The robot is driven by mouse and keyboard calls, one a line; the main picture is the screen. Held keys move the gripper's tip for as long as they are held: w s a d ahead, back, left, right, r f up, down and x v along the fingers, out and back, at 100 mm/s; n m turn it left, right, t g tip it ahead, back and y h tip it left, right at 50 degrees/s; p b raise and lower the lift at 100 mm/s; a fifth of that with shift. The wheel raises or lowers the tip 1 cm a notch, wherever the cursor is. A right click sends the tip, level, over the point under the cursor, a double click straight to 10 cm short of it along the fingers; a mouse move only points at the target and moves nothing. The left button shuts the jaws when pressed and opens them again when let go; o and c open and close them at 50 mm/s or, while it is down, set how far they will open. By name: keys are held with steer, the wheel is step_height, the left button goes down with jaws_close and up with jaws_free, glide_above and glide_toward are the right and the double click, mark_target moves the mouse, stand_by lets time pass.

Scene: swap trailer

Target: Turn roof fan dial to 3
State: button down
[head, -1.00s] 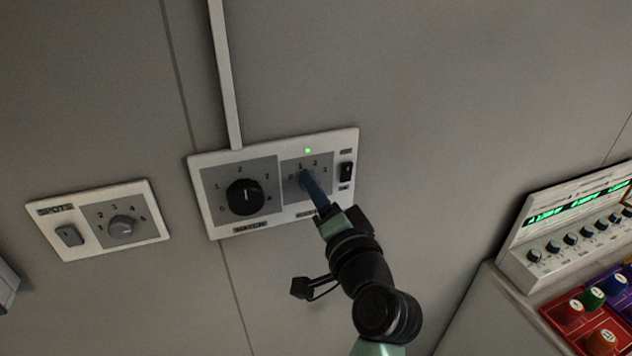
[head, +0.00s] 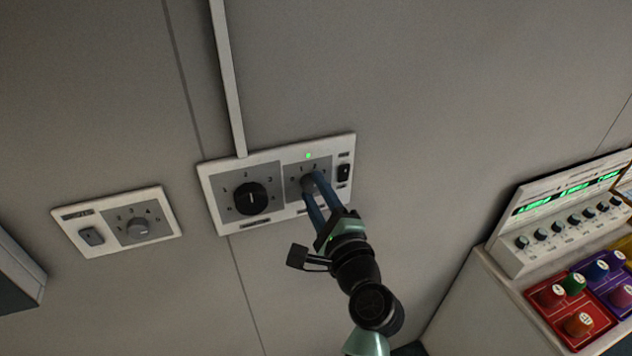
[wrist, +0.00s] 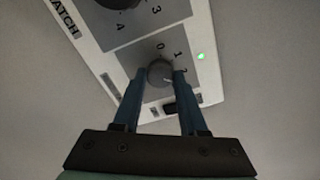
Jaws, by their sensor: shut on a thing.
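The roof fan dial (head: 306,185) is a small dark grey round knob on the right grey field of a white wall panel (head: 211,182). In the head view the digits 0, 1, 2 and 3 show around its upper side. My gripper (head: 312,180) has its two blue fingers on either side of the knob and is shut on it. The wrist view shows the dial (wrist: 160,72) between the fingertips, with 0 and 1 readable above it. I cannot tell which number the dial points at. The label below it is partly hidden by my fingers.
A larger black dial (head: 250,198) sits left on the same panel. A black rocker switch (head: 344,172) is to the right, and a green light (head: 308,155) glows above. A smaller panel (head: 70,228) is further left. A console with coloured knobs (head: 574,284) stands lower right.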

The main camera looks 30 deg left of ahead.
steer(key=m+p, duration=0.3)
steer(key=m, duration=0.2)
steer(key=shift+m, duration=0.4)
stand_by(0.3)
steer(key=shift+c, duration=2.2)
jaws_free()
steer(key=b+v, duration=0.4)
steer(key=v, duration=0.9)
